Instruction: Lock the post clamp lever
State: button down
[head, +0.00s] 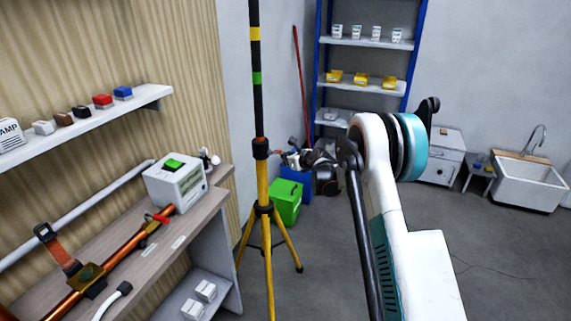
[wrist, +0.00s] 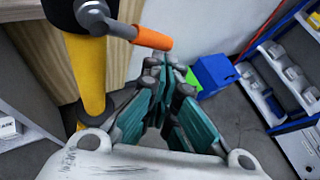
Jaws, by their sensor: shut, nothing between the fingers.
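The yellow and black tripod post (head: 262,185) stands upright in the head view, with a black clamp collar (head: 261,148) where its two tubes meet. In the wrist view the clamp (wrist: 92,14) is at the top left on the yellow tube (wrist: 84,68). Its grey lever with an orange handle (wrist: 152,38) sticks out to the right, angled slightly down. My gripper (wrist: 165,66) is shut and empty, its fingertips just below the handle's end in the picture; I cannot tell whether they touch. In the head view my gripper (head: 286,158) is right beside the collar, and the lever is too small to make out.
A workbench (head: 150,265) with a grey-white instrument (head: 176,183) and an orange tube stands left of the post. The post's splayed legs (head: 289,245) reach the floor. A green box (head: 286,203) and a blue bin are behind. Open floor lies to the right.

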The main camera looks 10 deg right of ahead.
jog(key=shift+w+d+r+n+t, duration=0.25)
jog(key=shift+r+n+t, duration=0.05)
jog(key=shift+r, duration=0.1)
jog(key=shift+a, duration=0.1)
jog(key=shift+s+a+r, duration=0.35)
jog(key=shift+s, duration=0.25)
jog(key=s+d+f, duration=0.2)
jog(key=s+f, duration=0.1)
jog(key=s, duration=0.2)
jog(key=s+d+f, duration=0.2)
jog(key=s, duration=0.4)
jog(key=shift+s+d+f+p, duration=0.2)
jog(key=shift+d+f+p, duration=0.15)
jog(key=shift+f, duration=0.05)
